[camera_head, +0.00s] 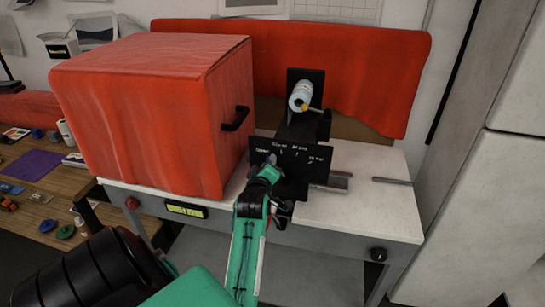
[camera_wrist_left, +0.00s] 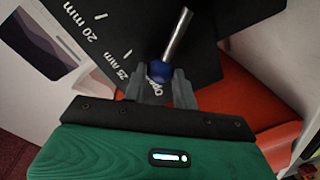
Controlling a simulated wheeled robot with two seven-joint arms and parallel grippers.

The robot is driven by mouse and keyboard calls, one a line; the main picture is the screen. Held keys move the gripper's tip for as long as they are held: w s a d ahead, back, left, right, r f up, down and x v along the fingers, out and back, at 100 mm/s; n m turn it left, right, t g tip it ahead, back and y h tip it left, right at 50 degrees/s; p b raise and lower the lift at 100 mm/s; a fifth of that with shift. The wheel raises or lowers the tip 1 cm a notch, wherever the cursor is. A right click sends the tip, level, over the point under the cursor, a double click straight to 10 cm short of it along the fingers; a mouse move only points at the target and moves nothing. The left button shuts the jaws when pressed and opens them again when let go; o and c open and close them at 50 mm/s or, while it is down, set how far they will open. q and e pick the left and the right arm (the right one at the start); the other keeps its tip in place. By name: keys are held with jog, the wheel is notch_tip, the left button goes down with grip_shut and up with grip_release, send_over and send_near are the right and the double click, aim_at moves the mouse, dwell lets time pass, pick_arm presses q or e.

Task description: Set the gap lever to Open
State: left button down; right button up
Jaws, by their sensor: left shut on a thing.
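The gap lever (camera_wrist_left: 176,38) is a metal rod with a blue knob at its end, seen in the left wrist view. My left gripper (camera_wrist_left: 158,84) is shut on the blue knob (camera_wrist_left: 160,71). The black scale plate (camera_wrist_left: 95,25) behind it carries white marks for 20 mm, 25 mm and Open. The knob lies over the Open label, which is partly hidden by the knob and a finger. In the head view my left gripper (camera_head: 266,172) is at the left end of the scale plate (camera_head: 315,162), hiding most of the lever. My right gripper is not in view.
A large red box-shaped cover (camera_head: 140,110) with a black handle stands left of the plate. A white bottle (camera_head: 300,96) sits on the black holder behind it. The white bench top (camera_head: 370,205) is mostly free on the right.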

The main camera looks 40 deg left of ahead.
pick_arm(q)
jog(key=shift+s+a+f+n, duration=0.15)
jog(key=shift+a+f+n, duration=0.05)
jog(key=shift+f+n, duration=0.1)
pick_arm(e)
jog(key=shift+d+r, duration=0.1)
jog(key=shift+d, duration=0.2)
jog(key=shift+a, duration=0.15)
pick_arm(q)
jog(key=c, duration=1.4)
grip_release()
jog(key=o, duration=0.3)
jog(key=shift+a, duration=0.1)
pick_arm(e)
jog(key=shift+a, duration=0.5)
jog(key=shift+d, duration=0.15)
